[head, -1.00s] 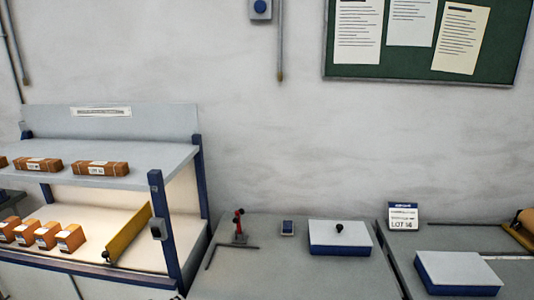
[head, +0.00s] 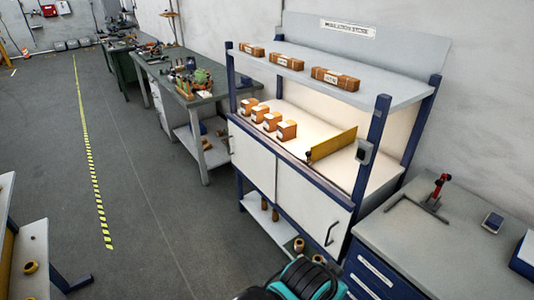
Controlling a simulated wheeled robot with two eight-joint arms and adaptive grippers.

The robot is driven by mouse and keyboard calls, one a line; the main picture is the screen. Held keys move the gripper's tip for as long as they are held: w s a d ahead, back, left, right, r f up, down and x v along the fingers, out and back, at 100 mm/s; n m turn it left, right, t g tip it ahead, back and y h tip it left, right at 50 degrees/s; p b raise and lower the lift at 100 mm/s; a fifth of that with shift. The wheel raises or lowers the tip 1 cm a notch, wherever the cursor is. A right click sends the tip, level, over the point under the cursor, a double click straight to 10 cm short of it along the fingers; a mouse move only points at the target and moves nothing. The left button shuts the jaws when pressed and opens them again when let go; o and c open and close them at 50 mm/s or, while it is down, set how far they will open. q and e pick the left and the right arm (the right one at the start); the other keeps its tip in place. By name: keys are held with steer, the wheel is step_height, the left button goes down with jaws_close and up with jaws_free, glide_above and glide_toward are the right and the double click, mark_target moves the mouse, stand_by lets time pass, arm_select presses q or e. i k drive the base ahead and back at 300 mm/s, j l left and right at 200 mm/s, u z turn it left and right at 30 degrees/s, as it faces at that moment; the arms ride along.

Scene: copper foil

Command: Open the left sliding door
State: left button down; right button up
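The workstation cabinet has two pale sliding doors side by side under its lit worktop. The left sliding door (head: 254,160) looks closed, its right edge meeting the right sliding door (head: 298,208) at a narrow vertical seam. The right door carries a dark bar handle (head: 330,233) near its right edge. A handle on the left door cannot be made out clearly. A teal and black part of my own body shows at the bottom edge, below the cabinet. Neither gripper can be made out in the head view.
Small orange boxes (head: 286,130) and a yellow divider (head: 332,145) stand on the worktop; brown boxes (head: 335,79) lie on the upper shelf. A grey bench (head: 405,235) adjoins on the right. Open floor (head: 150,190) lies left of the cabinet.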

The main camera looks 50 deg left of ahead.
mark_target(259, 165)
steer(key=u, duration=1.8)
steer(key=i+j+z, duration=0.35)
steer(key=i+j, duration=0.45)
steer(key=i, duration=0.2)
steer(key=i+j+z, duration=0.35)
steer(key=i+j, duration=0.5)
steer(key=j, duration=0.15)
